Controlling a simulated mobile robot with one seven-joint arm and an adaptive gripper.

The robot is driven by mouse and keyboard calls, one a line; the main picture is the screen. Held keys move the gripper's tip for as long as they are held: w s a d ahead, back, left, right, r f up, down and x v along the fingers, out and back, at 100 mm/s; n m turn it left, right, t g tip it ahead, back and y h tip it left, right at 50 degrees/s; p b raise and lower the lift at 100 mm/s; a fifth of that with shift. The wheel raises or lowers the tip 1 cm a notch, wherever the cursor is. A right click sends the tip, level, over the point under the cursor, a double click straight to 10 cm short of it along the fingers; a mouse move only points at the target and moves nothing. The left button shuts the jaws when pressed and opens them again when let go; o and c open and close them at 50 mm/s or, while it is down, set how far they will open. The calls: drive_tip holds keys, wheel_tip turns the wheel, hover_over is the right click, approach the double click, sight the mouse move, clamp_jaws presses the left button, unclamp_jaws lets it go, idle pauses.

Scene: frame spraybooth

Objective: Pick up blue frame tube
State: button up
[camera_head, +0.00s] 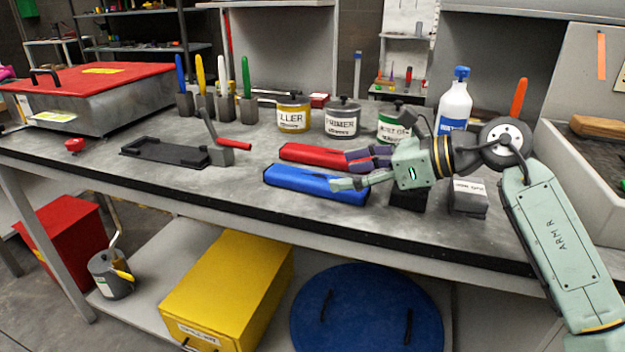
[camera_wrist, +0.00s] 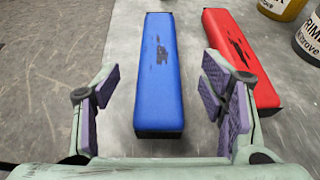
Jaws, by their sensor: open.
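The blue frame tube (camera_head: 312,184) lies flat on the workbench (camera_head: 240,222) near its front edge. In the wrist view the blue tube (camera_wrist: 159,72) lies lengthwise ahead of my gripper, between the lines of its two fingers, with dark scuffs on top. My gripper (camera_head: 356,171) is open and empty at the tube's right end. In the wrist view my gripper (camera_wrist: 165,105) has its purple-padded fingers spread to either side of the tube's near end. The head view does not show clearly whether the fingers touch the tube.
A red tube (camera_head: 322,155) lies parallel just behind the blue one; in the wrist view the red tube (camera_wrist: 240,58) is close to my right finger. Cans (camera_head: 342,120), a white bottle (camera_head: 455,105) and a grey box (camera_head: 468,197) stand nearby. A black tray (camera_head: 165,151) lies left.

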sight(314, 176)
drive_tip(key=x, duration=0.2)
drive_tip(key=p+x, duration=0.1)
drive_tip(key=x, duration=0.3)
drive_tip(key=shift+a+r+p, duration=0.15)
drive_tip(key=shift+r+p, duration=0.1)
drive_tip(key=shift+p, duration=0.05)
drive_tip(key=shift+w+a+f, duration=0.15)
drive_tip(key=shift+a+f, duration=0.05)
drive_tip(key=shift+a, duration=0.1)
drive_tip(key=c, duration=1.4)
